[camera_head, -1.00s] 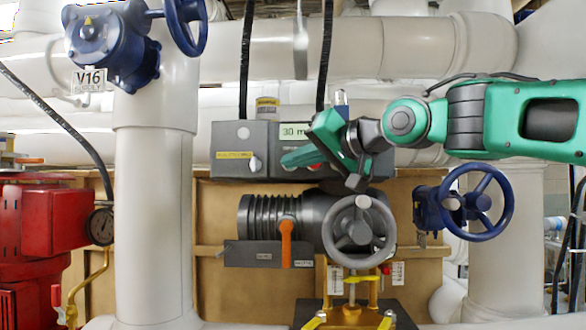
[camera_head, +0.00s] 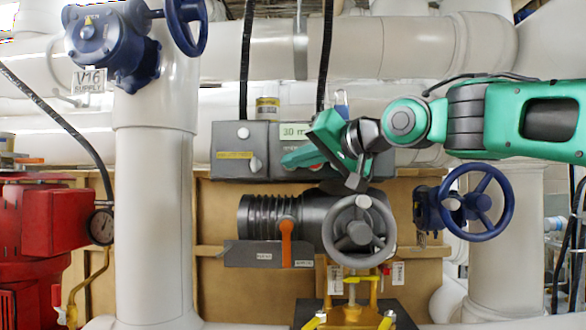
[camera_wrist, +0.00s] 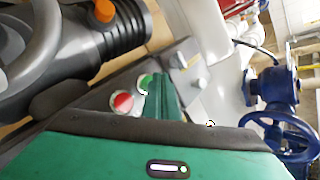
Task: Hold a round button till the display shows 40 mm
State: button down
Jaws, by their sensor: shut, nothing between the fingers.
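In the wrist view the box face carries a round red button (camera_wrist: 122,103) and a round green button (camera_wrist: 144,80). My gripper (camera_wrist: 159,77) is shut and empty, its fingertips at the green button and partly covering it. I cannot tell whether they press it.
A grey valve with a handwheel (camera_head: 357,233) and an orange lever (camera_head: 286,240) sits just below the box. A blue handwheel (camera_head: 477,203) is at the right, and a blue valve marked V16 (camera_head: 112,45) at the upper left. Red equipment (camera_head: 40,220) stands at the left.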

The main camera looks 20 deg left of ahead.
jog(key=shift+w, duration=0.15)
dwell(0.5)
jog(key=shift+w+a, duration=0.1)
jog(key=shift+w, duration=0.1)
jog(key=shift+w+a, duration=0.1)
jog(key=shift+w, duration=0.3)
dwell(2.7)
jog(key=shift+s, duration=0.15)
dwell(1.6)
jog(key=shift+s+d, duration=0.2)
jog(key=shift+s, duration=0.45)
jog(key=shift+s, duration=0.1)
jog(key=shift+s+d, duration=0.2)
jog(key=shift+s, duration=0.6)
jog(key=shift+s+d, duration=0.2)
jog(key=shift+s, duration=0.55)
jog(key=shift+s+d, duration=0.2)
jog(key=shift+s, duration=0.6)
